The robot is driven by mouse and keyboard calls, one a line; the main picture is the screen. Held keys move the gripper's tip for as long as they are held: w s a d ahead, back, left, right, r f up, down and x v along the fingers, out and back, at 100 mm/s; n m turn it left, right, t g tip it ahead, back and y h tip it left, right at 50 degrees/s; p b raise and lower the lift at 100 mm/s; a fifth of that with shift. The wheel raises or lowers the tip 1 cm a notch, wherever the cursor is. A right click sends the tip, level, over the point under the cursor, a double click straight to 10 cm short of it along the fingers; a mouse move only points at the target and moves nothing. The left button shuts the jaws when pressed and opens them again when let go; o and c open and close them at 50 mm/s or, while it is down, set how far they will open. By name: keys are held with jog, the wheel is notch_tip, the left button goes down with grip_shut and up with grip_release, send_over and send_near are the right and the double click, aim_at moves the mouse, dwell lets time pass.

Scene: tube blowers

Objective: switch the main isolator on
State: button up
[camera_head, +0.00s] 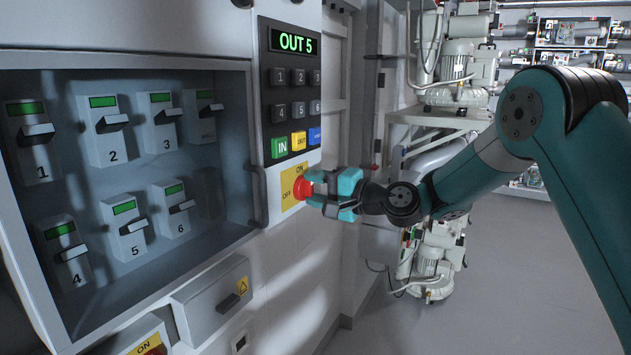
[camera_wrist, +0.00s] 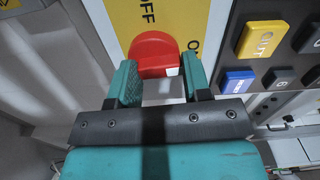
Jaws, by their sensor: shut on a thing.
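The isolator is a red rotary knob (camera_head: 302,188) on a yellow plate (camera_head: 289,189) marked ON at the top and OFF at the left, below the keypad. My gripper (camera_head: 322,190) is shut on this knob from the right. In the wrist view the red knob (camera_wrist: 152,50) sits between the two teal fingers of my gripper (camera_wrist: 160,82). A small pale mark shows on its near edge. The OFF lettering stands above the knob there and part of the ON lettering at its right. Which way the knob points is unclear.
The display (camera_head: 294,41) reads OUT 5 above the keypad (camera_head: 291,95). An open recess to the left holds several numbered switches with green windows. A second yellow plate with a red knob (camera_head: 155,350) shows at the bottom left. Open floor (camera_head: 520,265) lies right.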

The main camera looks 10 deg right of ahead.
jog(key=shift+m+p, duration=0.3)
jog(key=shift+m, duration=0.3)
jog(key=o, duration=0.9)
jog(key=b+v, duration=0.4)
jog(key=v, duration=1.3)
jog(key=shift+s+d+b, duration=0.1)
jog(key=shift+d+b, duration=0.15)
jog(key=shift+b, duration=0.1)
